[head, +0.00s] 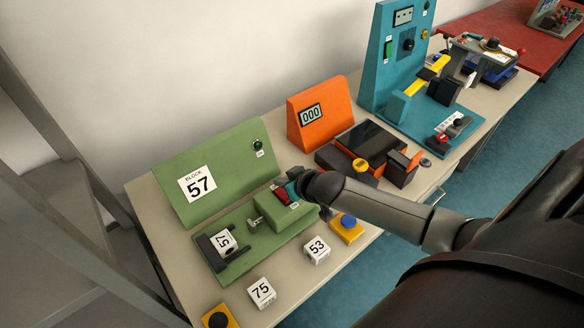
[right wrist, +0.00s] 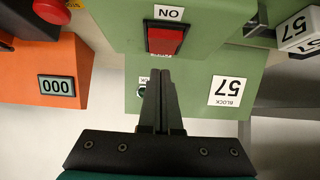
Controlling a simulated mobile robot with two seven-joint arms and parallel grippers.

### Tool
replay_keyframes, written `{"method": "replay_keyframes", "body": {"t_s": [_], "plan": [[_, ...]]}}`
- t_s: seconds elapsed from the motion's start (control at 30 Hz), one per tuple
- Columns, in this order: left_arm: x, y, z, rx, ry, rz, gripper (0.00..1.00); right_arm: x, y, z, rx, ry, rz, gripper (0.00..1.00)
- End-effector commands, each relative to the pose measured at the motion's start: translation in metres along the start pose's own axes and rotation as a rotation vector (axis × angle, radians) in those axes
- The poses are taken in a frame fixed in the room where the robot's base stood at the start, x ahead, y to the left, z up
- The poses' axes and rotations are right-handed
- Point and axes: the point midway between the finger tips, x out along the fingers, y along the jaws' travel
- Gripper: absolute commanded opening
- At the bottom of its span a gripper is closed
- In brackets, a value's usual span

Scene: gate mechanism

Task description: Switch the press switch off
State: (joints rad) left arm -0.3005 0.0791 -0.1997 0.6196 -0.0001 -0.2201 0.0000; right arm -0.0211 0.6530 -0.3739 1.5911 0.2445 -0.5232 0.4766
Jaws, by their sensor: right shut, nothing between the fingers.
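A red rocker switch (head: 281,195) sits on the raised green box (head: 283,219) of the green station. It also shows in the right wrist view (right wrist: 165,41), beside a white label (right wrist: 169,13) that reads ON when turned upright. A smaller label at its other edge is too small to read. My right gripper (head: 293,188) is over the box, close to the switch; in the right wrist view its fingers (right wrist: 161,76) are together and empty, their tips just short of the switch in the picture. I cannot tell whether they touch. My left gripper is not in view.
A green panel (head: 176,178) marked 57 stands behind, with a green lamp (head: 257,145). A 57 block (head: 223,241) lies in a black-edged fixture. Blocks 75 (head: 261,291) and 53 (head: 317,250) and a blue button (head: 348,221) are in front. An orange counter (head: 316,117) is to the right.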

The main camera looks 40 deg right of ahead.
Motion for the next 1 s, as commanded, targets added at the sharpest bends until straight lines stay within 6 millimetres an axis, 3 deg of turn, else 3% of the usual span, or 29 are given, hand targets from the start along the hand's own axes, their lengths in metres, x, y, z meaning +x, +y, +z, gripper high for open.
{"method": "replay_keyframes", "body": {"t_s": [0.3,0.7,1.0], "plan": [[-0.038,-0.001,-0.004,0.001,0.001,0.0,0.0,-0.021,0.002,-0.03,0.001,0.0,0.0,0.0],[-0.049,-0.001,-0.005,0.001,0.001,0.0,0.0,-0.084,0.002,-0.04,-0.001,-0.001,0.0,0.0],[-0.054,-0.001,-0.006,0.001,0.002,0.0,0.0,-0.111,0.002,-0.046,-0.001,0.0,0.001,0.0]]}}
